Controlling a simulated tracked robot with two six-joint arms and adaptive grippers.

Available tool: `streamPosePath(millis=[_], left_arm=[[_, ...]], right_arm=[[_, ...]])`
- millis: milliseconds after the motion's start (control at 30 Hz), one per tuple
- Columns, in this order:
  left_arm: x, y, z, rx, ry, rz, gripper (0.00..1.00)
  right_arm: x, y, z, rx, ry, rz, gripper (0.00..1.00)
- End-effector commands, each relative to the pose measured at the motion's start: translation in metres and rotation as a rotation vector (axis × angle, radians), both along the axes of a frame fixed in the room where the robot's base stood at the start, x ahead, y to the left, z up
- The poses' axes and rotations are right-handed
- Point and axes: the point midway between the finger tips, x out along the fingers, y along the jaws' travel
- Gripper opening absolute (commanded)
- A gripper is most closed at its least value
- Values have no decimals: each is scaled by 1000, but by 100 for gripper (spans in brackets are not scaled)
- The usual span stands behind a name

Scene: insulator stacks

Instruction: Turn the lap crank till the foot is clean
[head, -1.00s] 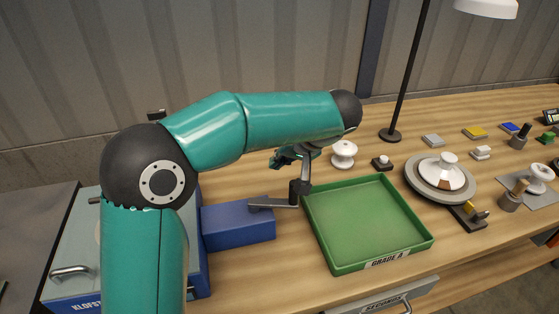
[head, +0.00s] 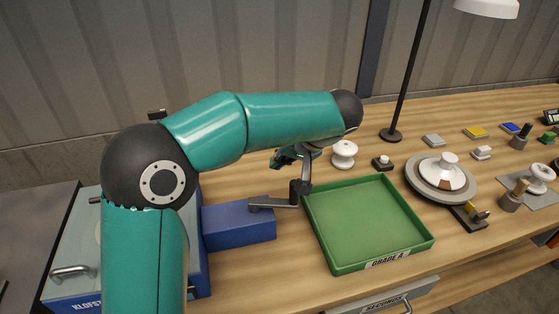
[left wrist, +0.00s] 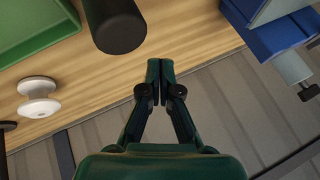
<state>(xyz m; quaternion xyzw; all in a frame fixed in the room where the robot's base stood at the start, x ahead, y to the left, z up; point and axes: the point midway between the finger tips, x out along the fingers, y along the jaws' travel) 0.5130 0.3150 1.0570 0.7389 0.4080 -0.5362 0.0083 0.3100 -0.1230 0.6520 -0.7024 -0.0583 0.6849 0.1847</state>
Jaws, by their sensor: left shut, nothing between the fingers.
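A crank (head: 272,202) with a grey arm and an upright dark handle (head: 300,188) sticks out from a blue housing (head: 238,224). My left gripper (head: 285,158) is shut and empty, just behind the handle and partly hidden under my forearm. In the left wrist view my left gripper (left wrist: 160,68) has its fingertips together, apart from a dark round handle end (left wrist: 118,28). A white insulator with a brownish patch (head: 442,174) sits on a round grey plate (head: 412,184) at the right. Its underside is hidden. My right gripper is not in view.
A green tray (head: 428,243) marked GRADE A lies empty right of the crank. A white insulator (head: 344,154) and a small dark block with a button (head: 382,162) stand behind it. A lamp (head: 391,134) and several small parts stand farther right. A wall closes off the back.

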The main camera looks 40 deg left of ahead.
Motion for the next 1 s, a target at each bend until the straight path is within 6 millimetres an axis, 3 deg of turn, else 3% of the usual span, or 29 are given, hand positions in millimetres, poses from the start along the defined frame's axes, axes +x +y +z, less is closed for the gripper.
streamPosePath(millis=[333, 400, 700, 1000], left_arm=[[-23, -28, -5, 1, -1, -5, 0], [-32, -26, 13, -2, -6, 0, 0], [-68, -28, 62, -1, -4, -3, 0], [-80, -29, 79, 6, 44, -64, 0]], right_arm=[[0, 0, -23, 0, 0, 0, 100], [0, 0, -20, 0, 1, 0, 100], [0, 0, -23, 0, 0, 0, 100], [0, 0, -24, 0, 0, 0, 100]])
